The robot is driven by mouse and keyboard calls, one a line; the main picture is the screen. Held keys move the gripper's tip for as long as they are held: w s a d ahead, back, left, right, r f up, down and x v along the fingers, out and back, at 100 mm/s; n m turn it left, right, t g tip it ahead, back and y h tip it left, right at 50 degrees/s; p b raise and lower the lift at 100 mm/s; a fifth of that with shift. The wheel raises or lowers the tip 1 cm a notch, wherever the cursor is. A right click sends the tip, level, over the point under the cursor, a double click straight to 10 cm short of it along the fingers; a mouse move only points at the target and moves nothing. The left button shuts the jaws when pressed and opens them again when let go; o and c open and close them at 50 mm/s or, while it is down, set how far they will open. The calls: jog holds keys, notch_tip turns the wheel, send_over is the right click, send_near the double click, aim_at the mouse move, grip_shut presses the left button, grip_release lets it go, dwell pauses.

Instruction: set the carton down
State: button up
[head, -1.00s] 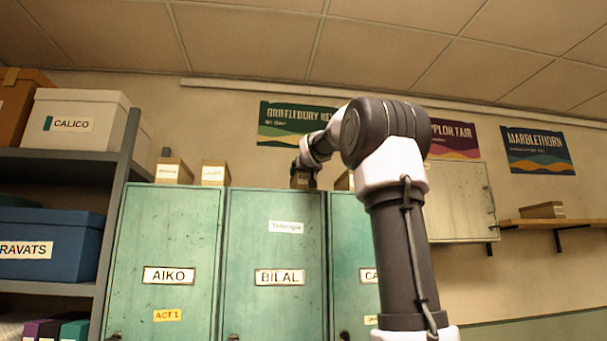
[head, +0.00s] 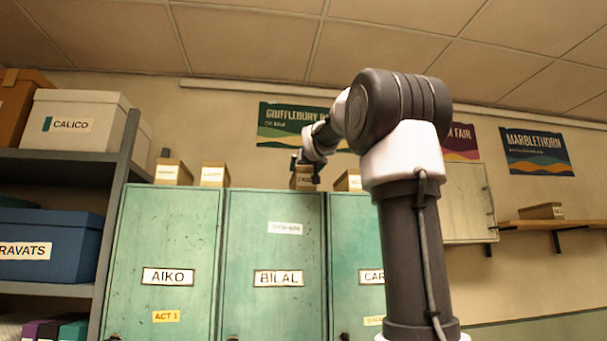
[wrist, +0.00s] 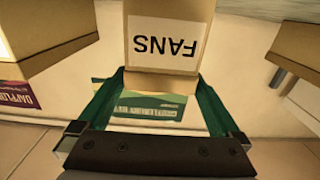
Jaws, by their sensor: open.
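A tan carton (head: 301,183) with a white label stands on top of the teal locker marked BILAL (head: 262,240). In the wrist view a carton (wrist: 162,12) labelled FANS shows upside down, just beyond the green fingers. My gripper (head: 308,164) is beside the carton on the locker, at its upper right, and partly covers it. In the wrist view my gripper (wrist: 160,82) is open, its fingertips spread at either side of the carton's near end. I cannot tell whether a finger touches it.
Similar cartons stand on the locker tops: two at the left (head: 173,171) (head: 215,174) and one at the right (head: 348,181). A wall shelf (head: 575,223) holds another carton (head: 542,211). A cream cabinet (head: 468,203) hangs behind my arm. A grey rack (head: 115,190) with boxes stands left.

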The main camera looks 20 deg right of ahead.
jog(key=v, duration=0.6)
dwell(0.5)
